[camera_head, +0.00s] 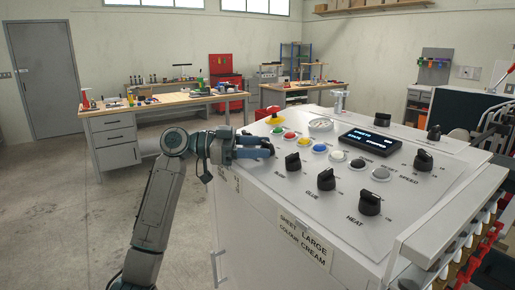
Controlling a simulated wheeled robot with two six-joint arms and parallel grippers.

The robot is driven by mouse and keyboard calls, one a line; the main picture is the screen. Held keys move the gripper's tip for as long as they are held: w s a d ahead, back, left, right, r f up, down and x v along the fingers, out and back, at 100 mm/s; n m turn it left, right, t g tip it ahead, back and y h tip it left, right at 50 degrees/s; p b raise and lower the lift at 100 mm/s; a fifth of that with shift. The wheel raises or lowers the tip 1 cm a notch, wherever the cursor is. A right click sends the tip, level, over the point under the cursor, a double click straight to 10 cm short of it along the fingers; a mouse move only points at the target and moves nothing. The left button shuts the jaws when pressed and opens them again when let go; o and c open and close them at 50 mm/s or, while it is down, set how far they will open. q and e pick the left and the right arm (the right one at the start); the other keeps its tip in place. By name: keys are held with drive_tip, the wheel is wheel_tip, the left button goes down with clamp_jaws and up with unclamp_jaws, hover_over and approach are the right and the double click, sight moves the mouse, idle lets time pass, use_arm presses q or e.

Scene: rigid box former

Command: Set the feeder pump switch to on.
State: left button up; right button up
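The control panel (345,222) is the sloped white top of a cabinet. It bears several black rotary knobs: one at the left front (292,162), a middle one over a label that seems to read GLUE (326,179), one over HEAT (369,203), one near SPEED (423,160) and one at the back (434,132). I cannot read a feeder pump label, so I cannot tell which switch it is. My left gripper (268,148) is at the panel's left edge, pointing right, left of the left front knob. Its finger gap is unclear. My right gripper is out of view.
A red-topped yellow stop button (273,115) stands behind my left gripper. A rail with coloured parts (466,250) borders the right. Workbenches (150,107) stand behind; floor at left is clear.

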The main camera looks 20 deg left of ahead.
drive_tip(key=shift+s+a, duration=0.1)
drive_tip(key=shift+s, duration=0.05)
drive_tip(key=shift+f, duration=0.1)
use_arm(q)
drive_tip(key=shift+a+f, duration=0.1)
drive_tip(key=shift+a, duration=0.2)
drive_tip(key=b+v, duration=0.1)
drive_tip(key=v, duration=0.1)
drive_tip(key=shift+s+a+f, duration=0.1)
drive_tip(key=shift+s+a, duration=0.05)
drive_tip(key=shift+a, duration=0.15)
drive_tip(key=b+v, duration=0.2)
drive_tip(key=v, duration=0.5)
drive_tip(key=shift+a+b, duration=0.3)
drive_tip(key=shift+b, duration=0.1)
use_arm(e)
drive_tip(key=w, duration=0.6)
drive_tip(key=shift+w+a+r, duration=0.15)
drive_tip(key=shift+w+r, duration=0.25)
use_arm(q)
drive_tip(key=shift+s, duration=0.1)
